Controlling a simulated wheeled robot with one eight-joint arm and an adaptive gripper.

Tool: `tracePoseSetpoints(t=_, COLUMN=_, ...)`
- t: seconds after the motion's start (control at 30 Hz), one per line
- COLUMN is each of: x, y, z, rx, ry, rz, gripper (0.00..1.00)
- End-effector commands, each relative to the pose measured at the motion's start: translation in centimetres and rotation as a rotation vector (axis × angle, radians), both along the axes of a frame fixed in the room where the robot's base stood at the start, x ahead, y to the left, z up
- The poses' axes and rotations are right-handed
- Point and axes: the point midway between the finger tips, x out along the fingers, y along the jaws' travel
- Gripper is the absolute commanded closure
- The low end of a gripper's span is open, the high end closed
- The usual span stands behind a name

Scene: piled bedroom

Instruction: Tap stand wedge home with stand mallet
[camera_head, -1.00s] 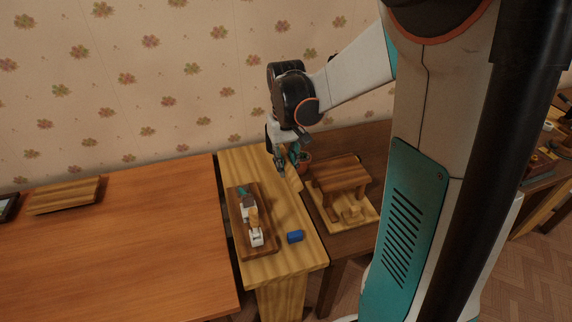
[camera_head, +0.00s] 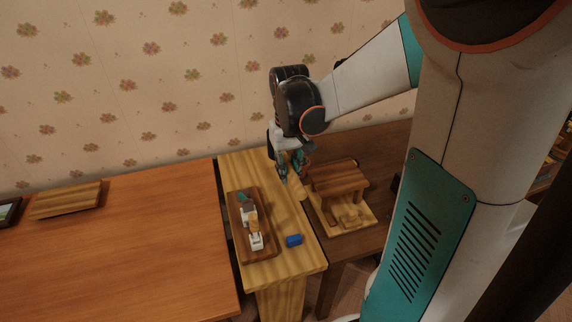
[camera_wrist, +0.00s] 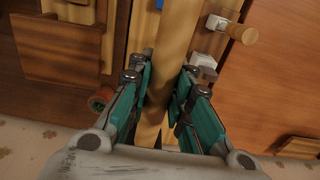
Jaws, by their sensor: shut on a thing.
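My gripper (camera_head: 287,172) is shut on a long pale wooden piece, seemingly the stand mallet (camera_wrist: 173,50); in the wrist view it runs between the teal fingers, its far end cut off by the frame. In the head view the mallet's pale end (camera_head: 296,188) shows below the fingers, left of the stand. The dark wooden stand (camera_head: 338,177) stands on a pale base board (camera_head: 347,228); it also shows in the wrist view (camera_wrist: 60,50). A small pale wooden piece (camera_head: 351,217) at its front looks like the stand wedge; its fit cannot be told.
A dark wooden tray (camera_head: 239,236) holds white and wooden tools on the narrow pale table (camera_head: 278,245). A blue block (camera_head: 294,240) lies beside it. A reddish round pot (camera_wrist: 101,100) is near my fingers. The orange-brown table (camera_head: 120,250) at left is mostly clear.

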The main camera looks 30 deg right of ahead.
Motion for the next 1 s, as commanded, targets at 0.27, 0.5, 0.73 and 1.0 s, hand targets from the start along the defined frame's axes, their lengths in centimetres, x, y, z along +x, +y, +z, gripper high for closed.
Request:
tracePoseSetpoints(t=0.27, x=-2.7, y=0.8, z=2.6, rx=0.0, ry=0.0, rz=0.0, gripper=1.0)
tracePoseSetpoints(t=0.5, x=-4.9, y=1.4, z=4.5, rx=0.0, ry=0.0, rz=0.0, gripper=1.0)
tracePoseSetpoints(t=0.73, x=-7.2, y=2.1, z=6.3, rx=0.0, ry=0.0, rz=0.0, gripper=1.0)
tracePoseSetpoints(t=1.0, x=-9.8, y=2.8, z=8.4, rx=0.0, ry=0.0, rz=0.0, gripper=1.0)
